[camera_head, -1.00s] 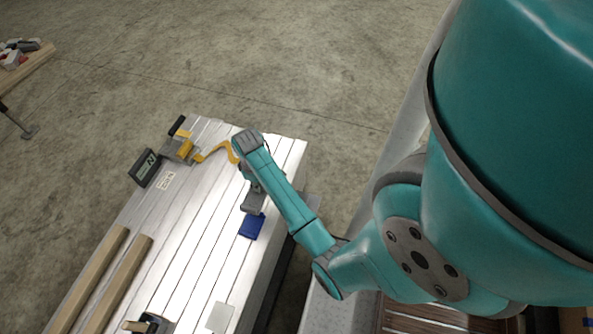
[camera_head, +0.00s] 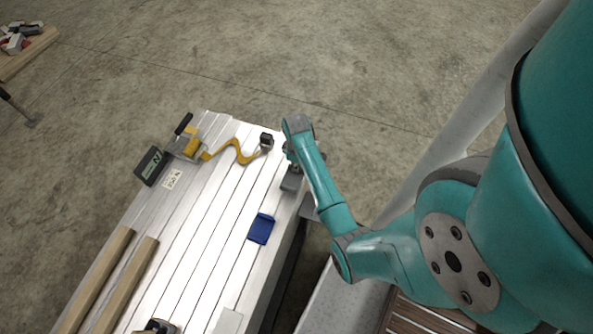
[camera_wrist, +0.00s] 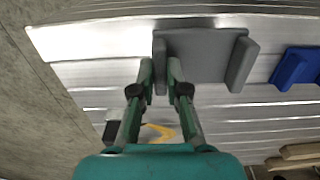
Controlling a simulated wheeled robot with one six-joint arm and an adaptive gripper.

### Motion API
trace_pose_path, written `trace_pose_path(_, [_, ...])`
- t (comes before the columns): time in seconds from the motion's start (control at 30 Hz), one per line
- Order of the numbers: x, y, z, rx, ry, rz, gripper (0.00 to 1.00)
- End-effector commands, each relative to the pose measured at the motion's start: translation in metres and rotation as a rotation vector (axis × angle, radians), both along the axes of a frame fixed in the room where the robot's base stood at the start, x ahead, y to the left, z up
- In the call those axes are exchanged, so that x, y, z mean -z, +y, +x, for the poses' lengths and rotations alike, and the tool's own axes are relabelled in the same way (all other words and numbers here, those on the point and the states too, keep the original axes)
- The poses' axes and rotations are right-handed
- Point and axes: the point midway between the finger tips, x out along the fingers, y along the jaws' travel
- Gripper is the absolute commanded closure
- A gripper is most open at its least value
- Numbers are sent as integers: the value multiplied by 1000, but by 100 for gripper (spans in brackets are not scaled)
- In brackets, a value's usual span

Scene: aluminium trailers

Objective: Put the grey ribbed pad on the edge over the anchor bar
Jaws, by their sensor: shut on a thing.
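The grey pad (camera_head: 292,182) is in my gripper, at the right long edge of the aluminium deck in the head view. In the wrist view the grey pad (camera_wrist: 205,55) shows a flat plate with raised flanges on both sides; ribs are not clear. My gripper (camera_wrist: 160,72) is shut on its left flange. From the head, my gripper (camera_head: 290,160) is mostly hidden by my arm. Whether the pad touches the edge or hovers, I cannot tell. I cannot make out the anchor bar.
A blue pad (camera_head: 261,229) sits near the same edge. A yellow strap (camera_head: 232,152) with a dark end fitting (camera_head: 266,140) lies at the far end. A dark display box (camera_head: 150,166) and wooden beams (camera_head: 125,285) are on the left. The middle deck is clear.

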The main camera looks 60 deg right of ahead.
Motion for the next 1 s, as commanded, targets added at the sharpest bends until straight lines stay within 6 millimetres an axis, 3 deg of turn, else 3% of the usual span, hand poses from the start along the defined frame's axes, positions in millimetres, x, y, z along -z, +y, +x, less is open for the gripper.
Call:
trace_pose_path(0.3, [37, 0, 0, 0, 1, 1, 100])
trace_pose_path(0.67, [41, 0, 0, 0, 1, 1, 100])
trace_pose_path(0.7, [41, 0, 0, 0, 1, 1, 84])
trace_pose_path(0.8, [41, 0, 0, 0, 1, 1, 61])
trace_pose_path(1.0, [41, 0, 0, 0, 1, 1, 61])
